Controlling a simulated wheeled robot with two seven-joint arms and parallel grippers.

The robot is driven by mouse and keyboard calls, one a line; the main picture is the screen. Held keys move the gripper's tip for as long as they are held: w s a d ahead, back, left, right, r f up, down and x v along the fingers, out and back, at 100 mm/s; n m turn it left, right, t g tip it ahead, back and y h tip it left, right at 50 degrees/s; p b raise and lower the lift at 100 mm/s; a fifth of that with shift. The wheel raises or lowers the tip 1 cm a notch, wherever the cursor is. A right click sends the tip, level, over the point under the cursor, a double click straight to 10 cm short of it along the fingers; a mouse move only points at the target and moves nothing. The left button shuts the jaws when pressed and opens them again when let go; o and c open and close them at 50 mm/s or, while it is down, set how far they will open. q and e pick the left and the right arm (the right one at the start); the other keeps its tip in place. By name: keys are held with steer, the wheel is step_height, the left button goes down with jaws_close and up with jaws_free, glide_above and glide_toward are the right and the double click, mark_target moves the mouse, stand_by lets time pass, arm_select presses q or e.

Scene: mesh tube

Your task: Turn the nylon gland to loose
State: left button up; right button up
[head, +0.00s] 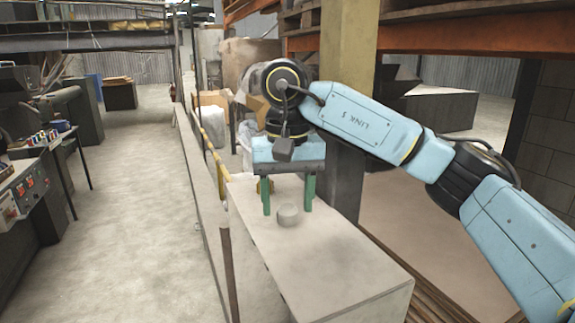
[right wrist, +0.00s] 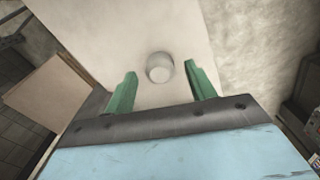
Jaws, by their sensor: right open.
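The nylon gland (head: 288,215) is a small, pale grey, round piece on the top of a pale block-like bench. My right gripper (head: 288,209) hangs above the bench with its two green fingers pointing down, one to each side of the gland in the head view. The fingers are spread wide and hold nothing. In the right wrist view the gland (right wrist: 160,67) shows beyond and between the open fingertips (right wrist: 162,73), apart from both. My left gripper is not in view.
The pale bench (head: 330,265) has a bare top around the gland. A post (head: 345,120) stands close behind my right arm. A thin brown rod (head: 229,270) rises at the bench's left. Boxes (head: 215,98) lie behind. Control panels (head: 30,185) stand far left, with open floor between.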

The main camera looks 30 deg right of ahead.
mark_target(287, 207)
step_height(287, 207, up, 13)
steer(key=p, duration=0.2)
steer(key=shift+f, duration=0.2)
stand_by(0.4)
step_height(287, 207, down, 14)
steer(key=shift+r+b, duration=0.25)
steer(key=shift+b, duration=0.85)
